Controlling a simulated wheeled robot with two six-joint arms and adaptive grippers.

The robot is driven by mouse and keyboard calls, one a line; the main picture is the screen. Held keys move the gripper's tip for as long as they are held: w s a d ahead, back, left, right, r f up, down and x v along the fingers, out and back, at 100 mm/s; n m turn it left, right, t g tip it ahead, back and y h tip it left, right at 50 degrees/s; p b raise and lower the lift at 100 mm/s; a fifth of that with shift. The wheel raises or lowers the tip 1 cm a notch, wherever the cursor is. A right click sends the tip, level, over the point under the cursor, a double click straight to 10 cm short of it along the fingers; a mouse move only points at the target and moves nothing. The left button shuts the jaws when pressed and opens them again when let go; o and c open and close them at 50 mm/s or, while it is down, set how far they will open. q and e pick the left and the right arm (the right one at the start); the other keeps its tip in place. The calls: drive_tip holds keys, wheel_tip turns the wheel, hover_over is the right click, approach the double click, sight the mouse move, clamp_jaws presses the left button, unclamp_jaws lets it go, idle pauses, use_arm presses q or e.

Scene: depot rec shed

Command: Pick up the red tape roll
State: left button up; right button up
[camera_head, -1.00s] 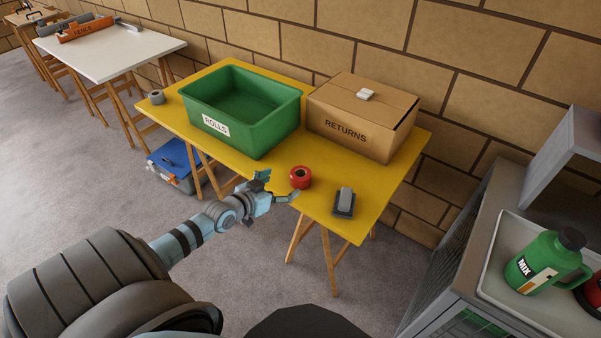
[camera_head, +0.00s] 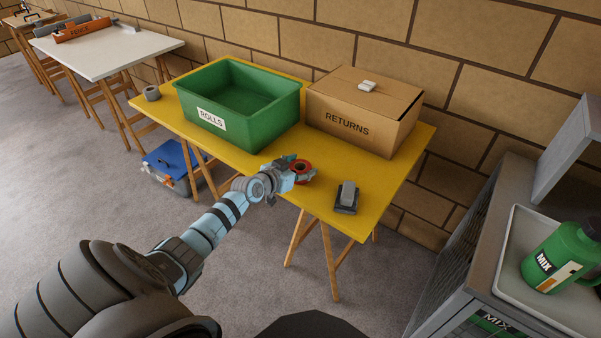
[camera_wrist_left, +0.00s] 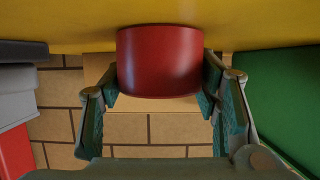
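The red tape roll (camera_head: 304,167) is on the yellow table near its front edge, between the green bin and a small grey-and-black block. In the left wrist view the roll (camera_wrist_left: 160,62) fills the space between the two fingers. My left gripper (camera_head: 300,170) is around it, one finger on each side. The left wrist view shows the fingertips (camera_wrist_left: 160,85) against the roll's sides with no clear gap, so the gripper looks shut on it. The roll appears still at table height. My right gripper is not in view.
The green ROLLS bin (camera_head: 245,140) and the RETURNS carton (camera_head: 350,138) stand behind on the yellow table (camera_head: 225,150). The grey-and-black block (camera_head: 346,197) lies right of the roll. A grey roll (camera_head: 151,93) sits at the left end. A green MIX jug (camera_head: 560,255) stands at right.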

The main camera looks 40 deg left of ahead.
use_arm(q)
drive_tip(key=c, duration=0.4)
